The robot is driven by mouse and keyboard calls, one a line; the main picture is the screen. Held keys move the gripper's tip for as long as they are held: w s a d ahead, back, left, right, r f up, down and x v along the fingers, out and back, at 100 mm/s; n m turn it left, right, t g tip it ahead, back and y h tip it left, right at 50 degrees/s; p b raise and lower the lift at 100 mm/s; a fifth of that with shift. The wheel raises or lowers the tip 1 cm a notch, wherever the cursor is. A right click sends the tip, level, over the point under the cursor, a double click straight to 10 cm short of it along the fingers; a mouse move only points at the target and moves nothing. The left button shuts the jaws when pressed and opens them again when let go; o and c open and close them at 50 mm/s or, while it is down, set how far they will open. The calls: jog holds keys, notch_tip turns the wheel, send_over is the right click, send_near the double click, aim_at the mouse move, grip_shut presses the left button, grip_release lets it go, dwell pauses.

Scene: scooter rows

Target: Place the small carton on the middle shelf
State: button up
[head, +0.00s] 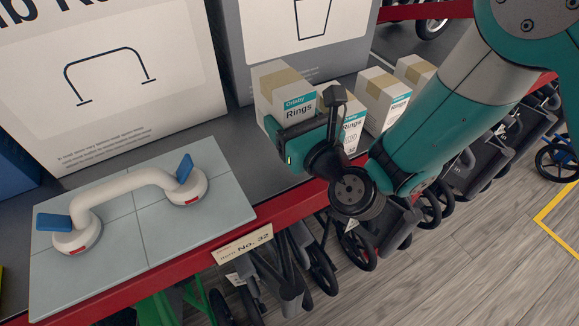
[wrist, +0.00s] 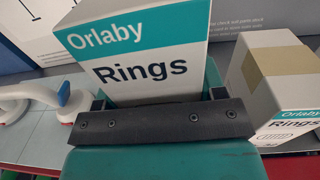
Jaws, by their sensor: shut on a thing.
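A small white carton (head: 285,93) with a teal "Orlaby" band and the word "Rings" is at my gripper (head: 305,135). In the wrist view the same carton (wrist: 140,50) stands between the jaws of my gripper (wrist: 160,105), which are shut on it. The carton looks nearly upright, and its lower part is hidden behind the gripper. It is over the grey shelf (head: 236,160) with the red front edge. I cannot tell whether its base touches the shelf.
Similar Rings cartons (head: 380,98) stand just right of the held one, one close beside it (wrist: 275,80). A grab rail (head: 130,185) on a tiled board lies at the left. Large printed boxes (head: 100,75) stand behind. Wheeled scooters (head: 390,235) are below the shelf.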

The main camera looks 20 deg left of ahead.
jog(key=shift+f+b, duration=2.8)
jog(key=shift+f, duration=1.15)
jog(key=shift+f+b, duration=0.25)
jog(key=shift+b, duration=0.05)
jog(key=o, duration=1)
jog(key=shift+o, duration=0.2)
jog(key=shift+r+p, duration=0.3)
